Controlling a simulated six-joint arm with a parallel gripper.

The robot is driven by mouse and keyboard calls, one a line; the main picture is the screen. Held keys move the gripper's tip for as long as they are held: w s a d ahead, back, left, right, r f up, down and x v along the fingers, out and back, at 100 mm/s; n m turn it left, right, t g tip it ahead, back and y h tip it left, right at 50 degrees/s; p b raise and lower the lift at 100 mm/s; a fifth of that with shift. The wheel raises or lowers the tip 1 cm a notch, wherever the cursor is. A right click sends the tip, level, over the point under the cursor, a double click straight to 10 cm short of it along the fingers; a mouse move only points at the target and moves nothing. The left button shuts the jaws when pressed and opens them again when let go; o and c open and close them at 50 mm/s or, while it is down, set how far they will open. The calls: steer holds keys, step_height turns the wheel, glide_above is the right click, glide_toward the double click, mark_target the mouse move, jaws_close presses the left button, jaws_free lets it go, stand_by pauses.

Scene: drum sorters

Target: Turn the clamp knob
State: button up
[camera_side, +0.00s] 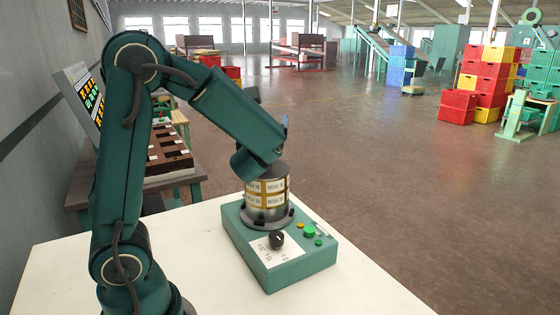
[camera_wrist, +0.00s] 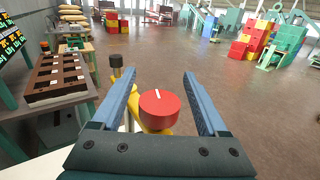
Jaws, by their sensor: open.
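In the wrist view a round red knob (camera_wrist: 160,107) with a white line on its top sits on a yellow part (camera_wrist: 150,130). I take it to be the clamp knob. My gripper (camera_wrist: 160,82) is open, one blue finger on each side of the knob, with gaps showing between knob and fingers. In the side view my gripper is largely hidden behind my arm, above a metal drum stack (camera_side: 267,200) with labels. The stack stands upright on a green base (camera_side: 305,262). The red knob is hidden in the side view.
The base carries a black dial (camera_side: 276,239), a green button (camera_side: 309,231) and smaller buttons. A black-topped post (camera_wrist: 116,66) stands left of my left finger. A side table holds a brown compartment tray (camera_wrist: 58,77). The white table (camera_side: 60,285) is clear in front.

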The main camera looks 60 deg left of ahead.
steer(key=n+g+y, duration=0.1)
steer(key=g, duration=0.1)
steer(key=s+n+g+y, duration=0.1)
steer(key=n+g, duration=0.1)
steer(key=g, duration=0.1)
steer(key=n+g, duration=0.2)
steer(key=shift+s+a+y, duration=0.15)
steer(key=shift+a+y, duration=0.1)
steer(key=shift+y, duration=0.15)
steer(key=d, duration=0.5)
steer(key=shift+s, duration=0.35)
steer(key=d+f+n+h, duration=0.1)
steer(key=s+d+f+n+g+h, duration=0.1)
steer(key=f, duration=0.1)
steer(key=shift+s+d+f+h, duration=0.15)
steer(key=shift+d+h, duration=0.25)
steer(key=s+d+r+n+t+h, duration=0.3)
steer(key=s+d+r+n+h, duration=0.8)
steer(key=d+r+n+h, duration=0.2)
steer(key=d+n+h, duration=0.2)
steer(key=n, duration=0.2)
steer(key=shift+s+d+r+n+t, duration=0.15)
steer(key=shift+s+d+n+t, duration=0.15)
steer(key=shift+d+n, duration=0.1)
